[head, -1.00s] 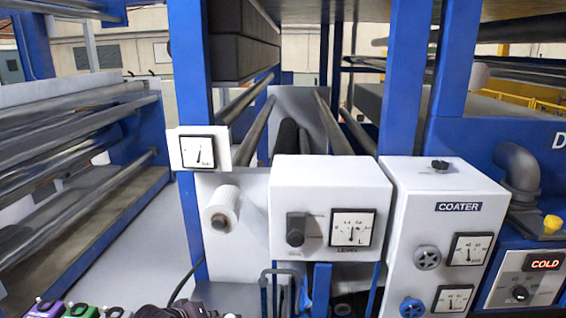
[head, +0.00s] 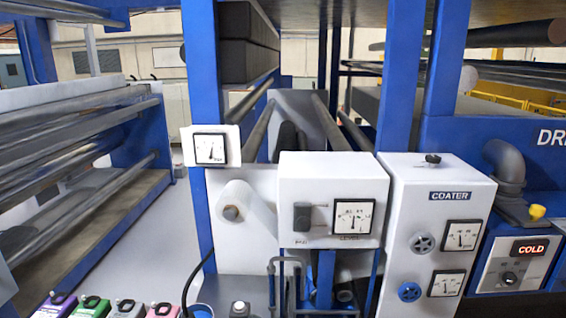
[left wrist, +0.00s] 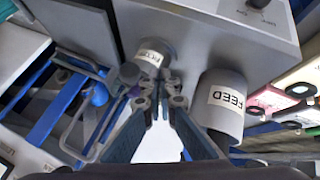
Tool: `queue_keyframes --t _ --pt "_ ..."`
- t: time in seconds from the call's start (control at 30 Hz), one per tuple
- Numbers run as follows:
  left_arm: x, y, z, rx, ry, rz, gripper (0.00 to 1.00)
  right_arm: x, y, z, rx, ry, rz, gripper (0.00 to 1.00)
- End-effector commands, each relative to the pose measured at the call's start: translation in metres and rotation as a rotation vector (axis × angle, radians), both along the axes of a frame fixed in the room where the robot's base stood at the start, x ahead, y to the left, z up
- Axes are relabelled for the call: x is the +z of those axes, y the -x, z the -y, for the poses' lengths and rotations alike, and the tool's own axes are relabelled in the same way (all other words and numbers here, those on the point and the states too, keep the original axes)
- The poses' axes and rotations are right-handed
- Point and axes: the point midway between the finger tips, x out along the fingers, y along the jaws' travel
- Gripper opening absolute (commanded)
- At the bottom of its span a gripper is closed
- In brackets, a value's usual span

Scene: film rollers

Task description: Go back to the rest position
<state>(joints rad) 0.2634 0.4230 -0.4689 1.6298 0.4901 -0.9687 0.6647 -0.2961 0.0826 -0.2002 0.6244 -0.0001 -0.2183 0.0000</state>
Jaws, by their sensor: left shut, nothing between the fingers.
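My left gripper (left wrist: 161,92) shows in the left wrist view, its two fingers close together at the tips with nothing between them. Next to it on the right is a grey cylinder labelled FEED (left wrist: 222,105). A smaller labelled cylinder (left wrist: 152,55) is just beyond the fingertips; I cannot tell from this view if they touch it. No arm or gripper of mine shows in the head view. My right gripper is in neither view.
The head view shows a white level box (head: 333,195), a coater panel (head: 425,225) and a dryer panel with a COLD display (head: 525,265). Several coloured boxes (head: 92,305) line the bottom left. Bent pipes (head: 285,275) stand below the level box. Floor is open at left (head: 150,255).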

Motion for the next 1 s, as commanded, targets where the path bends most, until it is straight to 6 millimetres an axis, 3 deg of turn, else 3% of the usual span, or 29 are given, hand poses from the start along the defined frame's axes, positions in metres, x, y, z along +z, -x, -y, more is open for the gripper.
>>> queue_keyframes --t 0.27,0.4,0.5,1.0 --pt "-0.016 0.105 0.024 -0.156 -0.121 -0.051 0.0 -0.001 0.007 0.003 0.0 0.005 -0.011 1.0" --pt "-0.012 0.171 0.015 -0.225 -0.218 -0.091 0.0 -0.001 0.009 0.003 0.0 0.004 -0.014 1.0" --pt "-0.008 0.205 0.003 -0.251 -0.273 -0.119 0.0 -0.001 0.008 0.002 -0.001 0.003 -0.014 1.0" --pt "0.019 0.316 -0.051 -0.296 -0.445 -0.262 0.0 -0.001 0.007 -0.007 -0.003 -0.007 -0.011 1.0"
